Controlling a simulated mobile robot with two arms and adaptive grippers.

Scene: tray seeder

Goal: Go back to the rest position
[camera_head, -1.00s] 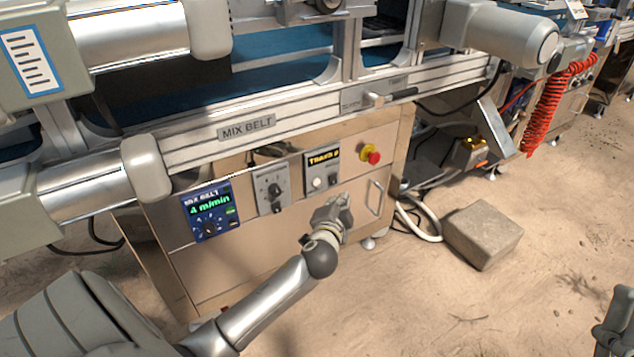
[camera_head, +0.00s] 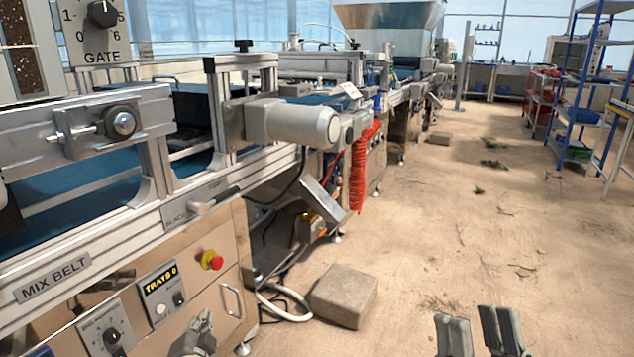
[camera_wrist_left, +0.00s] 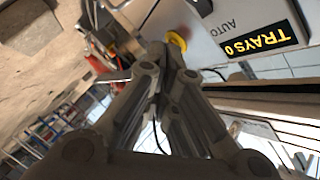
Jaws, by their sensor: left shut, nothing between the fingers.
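My left gripper (camera_head: 203,333) is low in the head view, in front of the cabinet (camera_head: 226,265) under the mix belt. In the left wrist view its fingers (camera_wrist_left: 170,62) are together, with nothing between them. The TRAYS 0 panel (camera_head: 160,285) is left of this gripper and also shows in the left wrist view (camera_wrist_left: 250,32). My right gripper (camera_head: 476,325) is at the bottom right over the floor. Its two fingers are apart with nothing seen between them.
A red stop button on a yellow base (camera_head: 211,260) sits on the cabinet, with a handle (camera_head: 231,301) below. A stone block (camera_head: 343,296) and a white hose (camera_head: 285,303) are on the floor. Blue shelving (camera_head: 575,95) stands far right. The floor between is mostly clear.

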